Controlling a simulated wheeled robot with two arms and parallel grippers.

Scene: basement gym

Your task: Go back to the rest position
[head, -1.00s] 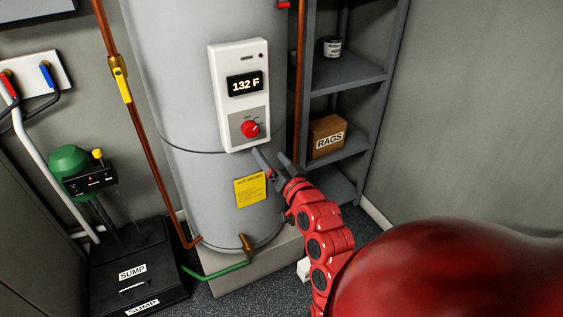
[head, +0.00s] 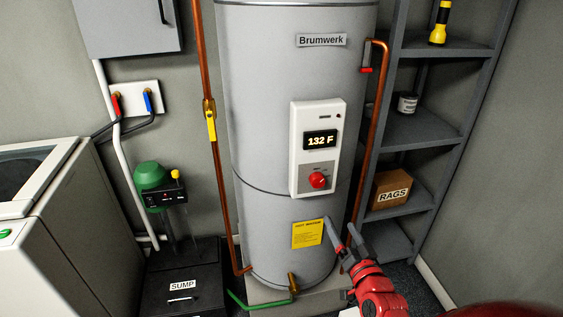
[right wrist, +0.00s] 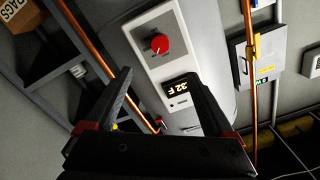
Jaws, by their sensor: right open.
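My right gripper (head: 343,238) is open and empty, low in front of the water heater (head: 270,90), below and to the right of its control box. In the right wrist view its two dark fingers (right wrist: 158,92) stand apart with nothing between them but the view of the heater. The white control box (head: 297,150) reads 132 F and has a red knob (head: 318,180); the knob also shows in the right wrist view (right wrist: 159,43). The gripper appears apart from the knob. My left gripper is not in view.
A grey shelf unit (head: 425,127) with a RAGS box (head: 391,190), a can (head: 407,103) and a flashlight (head: 439,22) stands at the right. Copper pipes (head: 222,190) flank the heater. The black sump (head: 183,287) and a white appliance (head: 60,225) are at the left.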

